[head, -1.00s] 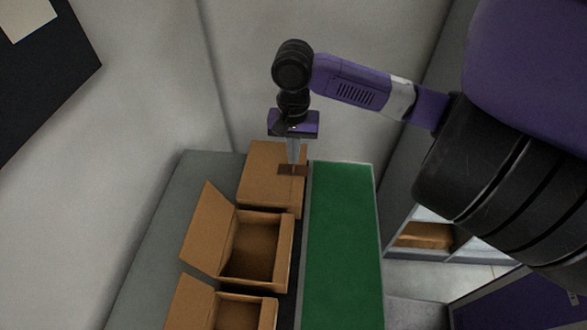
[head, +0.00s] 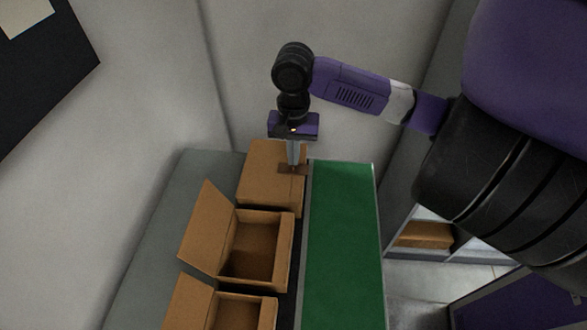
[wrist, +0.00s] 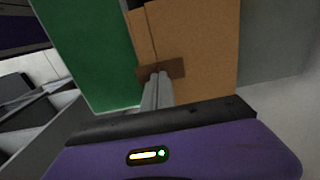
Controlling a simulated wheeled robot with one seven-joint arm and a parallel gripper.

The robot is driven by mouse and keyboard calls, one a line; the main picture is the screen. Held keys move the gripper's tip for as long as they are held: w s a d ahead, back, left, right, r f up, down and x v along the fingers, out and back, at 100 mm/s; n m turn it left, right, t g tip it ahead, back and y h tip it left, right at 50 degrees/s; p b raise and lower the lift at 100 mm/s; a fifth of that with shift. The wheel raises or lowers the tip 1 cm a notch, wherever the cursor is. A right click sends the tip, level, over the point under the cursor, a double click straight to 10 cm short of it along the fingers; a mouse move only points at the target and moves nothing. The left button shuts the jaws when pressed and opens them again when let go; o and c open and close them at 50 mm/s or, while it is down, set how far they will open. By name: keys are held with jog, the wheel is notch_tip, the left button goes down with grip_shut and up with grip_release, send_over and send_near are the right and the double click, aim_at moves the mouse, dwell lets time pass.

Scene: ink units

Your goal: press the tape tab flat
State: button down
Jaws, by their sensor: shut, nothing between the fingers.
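A closed brown cardboard box (head: 262,184) stands at the far end of the row of boxes; it also shows in the wrist view (wrist: 212,35). A darker brown tape tab (head: 284,169) lies across the edge of its top on the side by the green strip. In the wrist view the tape tab (wrist: 176,68) spans the seam near that edge. My gripper (head: 294,165) is shut and empty, pointing down with its fingertips (wrist: 158,76) at the tab. The fingertips hide part of the tab. I cannot tell whether they touch it or whether it lies fully flat.
Two open boxes stand nearer: one (head: 284,257) directly before the closed box, another (head: 268,315) cut off by the bottom edge. A long green surface (head: 342,240) runs along their right, clear of objects. Grey table (head: 165,215) is bare on the left.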

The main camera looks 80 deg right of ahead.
notch_tip(320, 180, up, 8)
jog(key=p, duration=0.5)
